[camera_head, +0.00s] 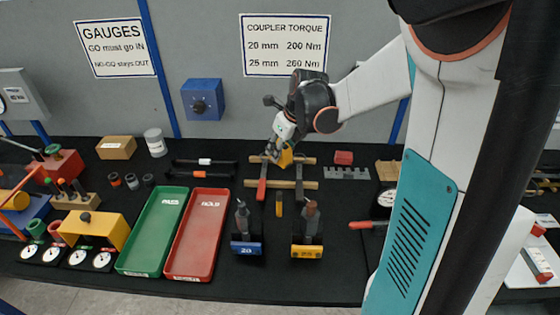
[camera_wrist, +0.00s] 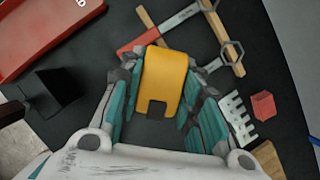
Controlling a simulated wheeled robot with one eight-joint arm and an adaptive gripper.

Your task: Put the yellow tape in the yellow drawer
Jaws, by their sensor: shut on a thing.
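My gripper (camera_head: 280,148) is shut on a yellow thing (camera_head: 286,158), which I take for the yellow tape. In the wrist view the tape (camera_wrist: 164,80) is a rounded yellow body with a dark notch at its near end, between the two fingers (camera_wrist: 158,105). It is over the wooden rack area; its height above the table is hard to tell. A yellow box with a dark knob (camera_head: 95,228) stands at the left of the table, behind the dial gauges.
A green tray (camera_head: 152,232) and a red tray (camera_head: 198,235) lie between the yellow box and my gripper. Blue (camera_head: 246,248) and yellow (camera_head: 307,251) stands with upright tools are in front. A wooden rack (camera_head: 300,185) holds wrenches. A blue box (camera_head: 203,98) is on the wall.

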